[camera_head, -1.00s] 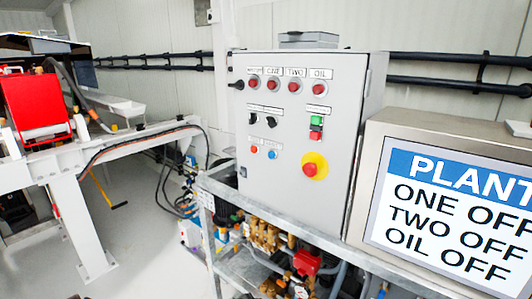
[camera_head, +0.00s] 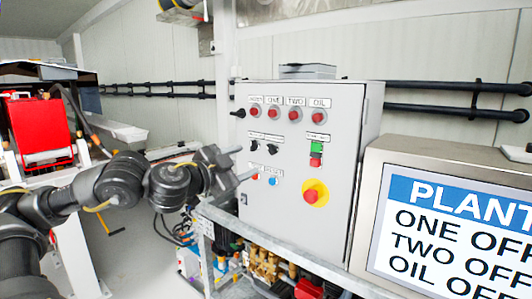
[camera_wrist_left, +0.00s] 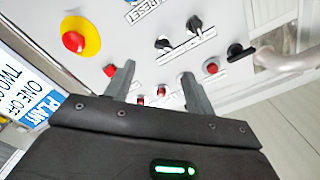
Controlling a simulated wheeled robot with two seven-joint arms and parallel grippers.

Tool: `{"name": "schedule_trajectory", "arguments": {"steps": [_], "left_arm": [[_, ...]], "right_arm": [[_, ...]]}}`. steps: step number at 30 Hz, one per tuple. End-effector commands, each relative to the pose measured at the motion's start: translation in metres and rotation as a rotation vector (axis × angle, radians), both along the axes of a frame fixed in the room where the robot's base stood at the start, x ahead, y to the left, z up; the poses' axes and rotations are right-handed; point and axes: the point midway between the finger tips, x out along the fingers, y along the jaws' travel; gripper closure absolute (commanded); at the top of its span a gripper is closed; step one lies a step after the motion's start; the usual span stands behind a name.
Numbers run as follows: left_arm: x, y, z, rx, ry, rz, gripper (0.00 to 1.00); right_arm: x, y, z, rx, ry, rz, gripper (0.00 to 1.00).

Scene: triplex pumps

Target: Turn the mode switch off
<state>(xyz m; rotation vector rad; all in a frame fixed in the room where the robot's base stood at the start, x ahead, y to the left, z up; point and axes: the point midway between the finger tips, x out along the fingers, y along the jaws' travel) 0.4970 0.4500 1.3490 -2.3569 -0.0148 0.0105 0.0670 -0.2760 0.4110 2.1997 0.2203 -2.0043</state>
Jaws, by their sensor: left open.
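The grey control cabinet (camera_head: 345,175) stands upright in the middle of the head view. Two black rotary switches sit on its door: a left one (camera_head: 254,145) and a right one (camera_head: 272,149). Both also show in the left wrist view, one (camera_wrist_left: 163,45) nearer the centre and one (camera_wrist_left: 194,24) above right. Their labels are too small to read, so I cannot tell which is the mode switch. My left gripper (camera_head: 246,162) is open and empty at the door's left side. In the wrist view its fingers (camera_wrist_left: 158,72) point toward the switch row, apart from both switches.
The door also has red lamps (camera_head: 294,115), a green button (camera_head: 316,148), a red-on-yellow emergency stop (camera_head: 314,193) and a black side handle (camera_head: 238,113). A screen (camera_head: 450,220) at right reads ONE, TWO and OIL off. A metal frame (camera_head: 285,257) with pumps stands below.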

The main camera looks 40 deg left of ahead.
Motion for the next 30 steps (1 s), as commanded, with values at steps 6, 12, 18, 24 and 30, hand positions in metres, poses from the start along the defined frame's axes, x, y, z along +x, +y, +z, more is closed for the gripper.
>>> {"name": "schedule_trajectory", "arguments": {"steps": [6, 12, 18, 24, 30], "left_arm": [[-0.004, 0.003, 0.006, 0.0, -0.006, 0.008, 0.45], [0.016, 0.003, 0.008, -0.004, -0.006, 0.005, 0.45], [0.054, 0.004, 0.008, -0.004, -0.005, 0.006, 0.45], [0.086, 0.005, 0.007, -0.002, -0.006, 0.008, 0.45], [0.101, 0.006, 0.006, 0.0, -0.006, 0.008, 0.45]], "right_arm": [[0.0, 0.004, 0.0, 0.005, -0.001, -0.002, 0.64], [0.002, 0.005, 0.008, 0.006, -0.002, -0.001, 0.64], [0.002, 0.004, 0.016, 0.005, -0.002, -0.002, 0.64], [0.002, 0.003, 0.022, 0.004, -0.002, -0.001, 0.64], [0.002, 0.0, 0.024, 0.001, -0.003, 0.0, 0.64]]}}
